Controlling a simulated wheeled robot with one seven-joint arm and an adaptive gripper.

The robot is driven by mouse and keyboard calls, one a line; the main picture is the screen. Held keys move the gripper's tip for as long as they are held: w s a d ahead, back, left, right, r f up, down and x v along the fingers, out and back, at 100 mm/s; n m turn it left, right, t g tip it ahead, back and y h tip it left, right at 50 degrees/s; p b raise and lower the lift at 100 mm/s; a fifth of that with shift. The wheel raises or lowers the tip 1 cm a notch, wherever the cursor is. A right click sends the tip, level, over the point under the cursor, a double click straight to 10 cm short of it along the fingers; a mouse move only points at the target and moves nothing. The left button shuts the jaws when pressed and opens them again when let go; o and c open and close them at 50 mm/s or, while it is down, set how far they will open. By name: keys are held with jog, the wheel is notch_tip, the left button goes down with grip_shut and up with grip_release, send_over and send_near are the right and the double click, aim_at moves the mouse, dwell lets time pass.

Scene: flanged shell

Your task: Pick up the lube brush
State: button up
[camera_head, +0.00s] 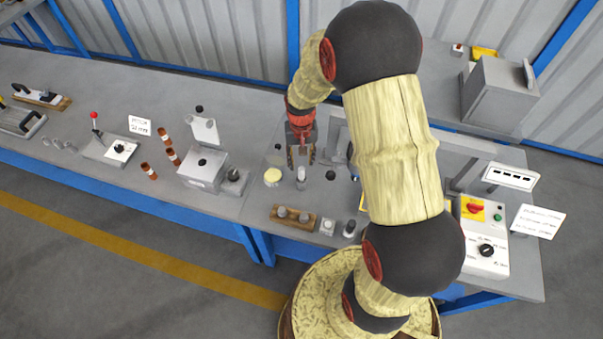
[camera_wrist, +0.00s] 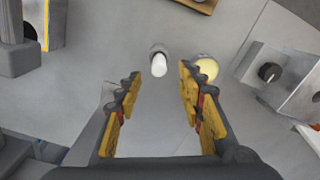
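A small upright white cylinder, probably the lube brush's handle, stands in a dark round base on the grey bench; it shows in the head view (camera_head: 301,173) and the wrist view (camera_wrist: 159,67). I cannot make out any bristles. A pot with a pale yellow top (camera_head: 272,175) stands beside it, and also shows in the wrist view (camera_wrist: 207,68). My gripper (camera_head: 301,160) points down over the bench close to the white cylinder. In the wrist view its yellow-padded fingers (camera_wrist: 160,88) are apart with nothing between them, and the cylinder appears just beyond the fingertips, not touching.
A wooden block with round pegs (camera_head: 294,217) lies toward the bench's front edge. A grey box fixture (camera_head: 203,170) stands to the left. A control box (camera_head: 482,240) and a white-topped stand (camera_head: 510,177) are to the right. Bare bench lies behind the gripper's left side.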

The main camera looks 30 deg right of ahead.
aim_at(301, 168)
notch_tip(301, 168, down, 8)
jog(key=shift+d+r+b, duration=0.1)
jog(key=shift+b, duration=0.5)
jog(key=c, duration=0.3)
grip_shut()
jog(key=shift+w, duration=0.1)
